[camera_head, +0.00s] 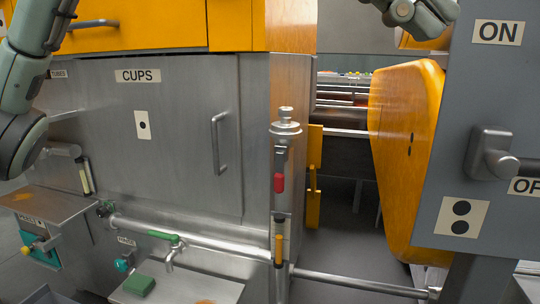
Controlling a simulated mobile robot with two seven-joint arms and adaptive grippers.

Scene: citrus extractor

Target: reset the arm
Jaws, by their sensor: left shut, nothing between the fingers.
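My left arm (18,85) comes down along the left edge. Its pale links end in a dark rounded part in front of the machine's left side. The fingers of my left gripper cannot be made out clearly there, and I see nothing held. A link of my other arm (415,14) shows at the top right, with its gripper out of the frame. The grey switch lever (490,155) is on the grey box at the right, between the ON label (499,32) and a partly cut-off OFF label (524,186). Its handle points right.
A steel CUPS door (180,150) has a vertical handle (218,140). A pipe (190,240) with a green-handled tap (168,245) runs below. A green sponge (139,285) lies underneath. An orange cover (405,150) stands out beside the box. A steel shelf (45,203) juts out at left.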

